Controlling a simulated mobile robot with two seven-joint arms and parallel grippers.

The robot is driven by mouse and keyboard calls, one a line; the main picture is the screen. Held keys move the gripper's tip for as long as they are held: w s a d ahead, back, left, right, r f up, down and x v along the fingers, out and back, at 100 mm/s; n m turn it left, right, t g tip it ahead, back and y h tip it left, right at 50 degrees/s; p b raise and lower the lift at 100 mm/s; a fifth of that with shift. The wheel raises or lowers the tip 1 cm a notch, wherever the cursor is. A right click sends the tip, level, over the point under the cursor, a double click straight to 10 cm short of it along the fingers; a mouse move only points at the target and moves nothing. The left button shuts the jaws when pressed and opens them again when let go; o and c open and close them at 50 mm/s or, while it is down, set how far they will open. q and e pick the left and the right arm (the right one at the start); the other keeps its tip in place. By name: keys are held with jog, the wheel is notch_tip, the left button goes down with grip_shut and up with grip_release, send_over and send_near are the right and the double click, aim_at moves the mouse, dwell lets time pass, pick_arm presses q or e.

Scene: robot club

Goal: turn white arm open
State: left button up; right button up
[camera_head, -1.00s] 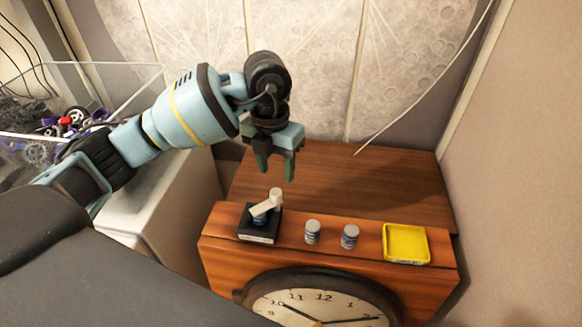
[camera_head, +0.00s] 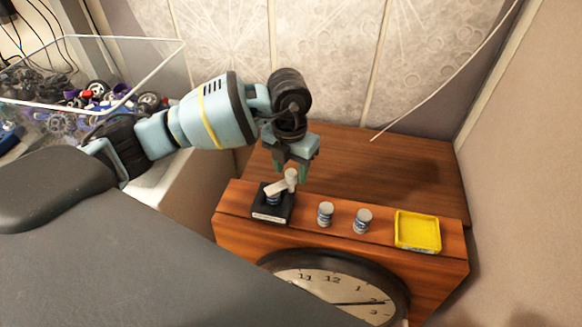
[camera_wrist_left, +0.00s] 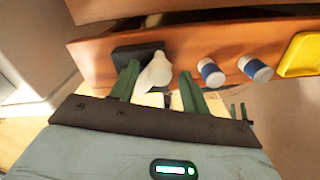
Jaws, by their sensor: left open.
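The white arm (camera_head: 281,185) is a short pale lever with a raised round knob at its right end. It sits on a blue-banded post on a black square base (camera_head: 272,207) on the wooden cabinet. My left gripper (camera_head: 292,174) points down with its green fingers open, just behind and above the knob. In the left wrist view the white arm (camera_wrist_left: 155,75) shows between the two open fingers (camera_wrist_left: 158,85). I cannot tell whether a finger touches it. My right gripper is in neither view.
A clear bin of parts (camera_head: 90,115) is at left. The cabinet top behind is clear.

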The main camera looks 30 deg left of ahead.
pick_arm(q)
jog(key=shift+f, duration=0.1)
jog(key=c, duration=1)
